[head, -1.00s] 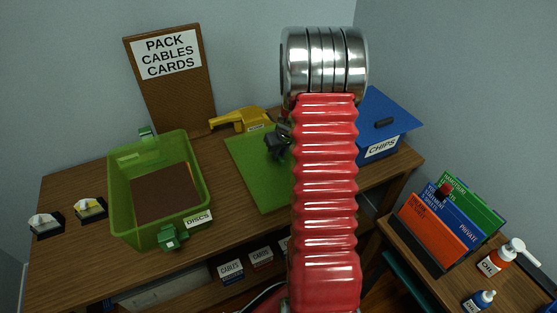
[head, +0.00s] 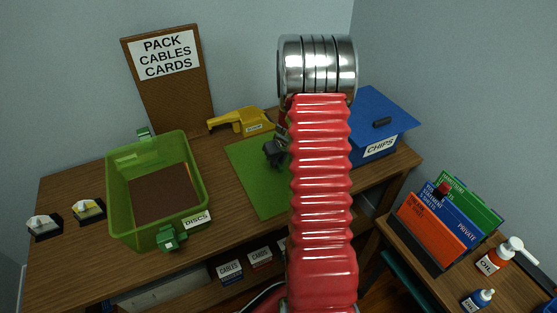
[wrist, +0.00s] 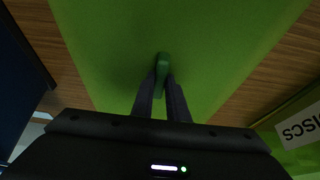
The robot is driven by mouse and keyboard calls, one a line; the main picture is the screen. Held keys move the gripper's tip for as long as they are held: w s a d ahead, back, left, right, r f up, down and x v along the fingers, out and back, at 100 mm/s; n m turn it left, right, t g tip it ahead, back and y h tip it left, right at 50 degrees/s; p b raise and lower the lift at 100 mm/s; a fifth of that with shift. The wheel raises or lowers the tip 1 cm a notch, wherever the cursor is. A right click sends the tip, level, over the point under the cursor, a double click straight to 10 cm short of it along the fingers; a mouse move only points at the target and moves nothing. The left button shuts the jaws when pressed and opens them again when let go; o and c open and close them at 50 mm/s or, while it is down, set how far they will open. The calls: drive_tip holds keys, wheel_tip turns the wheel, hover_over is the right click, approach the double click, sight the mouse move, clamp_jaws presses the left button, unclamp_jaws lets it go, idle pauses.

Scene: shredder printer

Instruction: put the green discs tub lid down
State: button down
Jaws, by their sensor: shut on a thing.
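The green discs tub lid (head: 256,178) is a flat green panel over the desk between the discs tub and the blue chips tub. My gripper (wrist: 161,84) is shut on the lid's small dark green handle (wrist: 163,61) in the wrist view. The lid looks level and very low over the wood; I cannot tell whether it touches. The green discs tub (head: 196,220) stands open to the left, with brown showing inside. My red arm hides the lid's right part in the head view.
The blue chips tub (head: 375,148) is close on the right, behind my arm. A brown sign board (head: 170,95) stands at the back. Two small dials (head: 88,210) sit left of the discs tub.

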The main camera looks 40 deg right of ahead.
drive_tip(key=c, duration=1.7)
unclamp_jaws()
drive_tip(key=shift+c, duration=0.2)
drive_tip(key=shift+r, duration=0.1)
drive_tip(key=v, duration=1.2)
